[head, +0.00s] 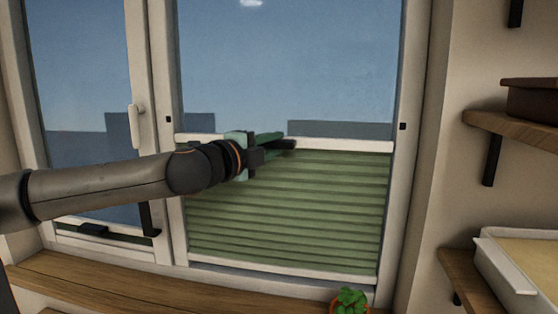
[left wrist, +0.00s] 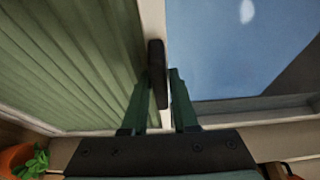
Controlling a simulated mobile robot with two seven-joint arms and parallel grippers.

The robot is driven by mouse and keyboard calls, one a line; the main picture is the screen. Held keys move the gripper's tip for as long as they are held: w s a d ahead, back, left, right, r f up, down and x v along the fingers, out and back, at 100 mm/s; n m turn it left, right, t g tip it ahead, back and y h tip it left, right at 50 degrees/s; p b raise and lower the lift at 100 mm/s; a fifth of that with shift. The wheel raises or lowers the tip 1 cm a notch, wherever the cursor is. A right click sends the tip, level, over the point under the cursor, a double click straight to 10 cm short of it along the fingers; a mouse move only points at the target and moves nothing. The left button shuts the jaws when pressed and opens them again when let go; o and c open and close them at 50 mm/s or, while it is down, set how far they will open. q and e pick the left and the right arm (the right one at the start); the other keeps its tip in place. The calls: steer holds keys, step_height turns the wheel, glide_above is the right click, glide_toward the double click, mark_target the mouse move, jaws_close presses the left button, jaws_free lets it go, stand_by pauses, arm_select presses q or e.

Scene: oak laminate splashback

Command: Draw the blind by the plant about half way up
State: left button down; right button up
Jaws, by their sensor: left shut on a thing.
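The green pleated blind (head: 290,208) covers the lower part of the right window pane, from the bottom frame up to its white top rail (head: 345,145). Clear glass shows above the rail. My left gripper (head: 272,144) is at the rail, shut on its dark handle (left wrist: 157,72). In the left wrist view the gripper's green fingers (left wrist: 161,88) lie on either side of the handle, with the blind's pleats (left wrist: 75,55) to the left. The plant (head: 351,298) stands in an orange pot below the blind, at the bottom edge. My right gripper is not in view.
A second window pane (head: 85,70) with a white handle (head: 136,125) is at the left. A wooden sill (head: 180,292) runs below. At the right, wooden shelves hold a brown container (head: 535,100) and a white tray (head: 500,270).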

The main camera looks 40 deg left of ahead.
arm_select(q)
steer(key=shift+r+p, duration=1.3)
steer(key=shift+r, duration=1)
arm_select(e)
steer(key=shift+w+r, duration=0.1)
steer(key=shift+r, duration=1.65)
arm_select(q)
steer(key=c, duration=0.8)
jaws_free()
steer(key=shift+f, duration=0.1)
steer(key=shift+s, duration=0.1)
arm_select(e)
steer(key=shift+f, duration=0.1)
arm_select(q)
steer(key=shift+s, duration=0.2)
steer(key=s+d+b, duration=0.2)
steer(key=s+b, duration=0.1)
steer(key=s, duration=0.9)
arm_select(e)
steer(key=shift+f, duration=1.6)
arm_select(q)
steer(key=shift+w+a, duration=0.1)
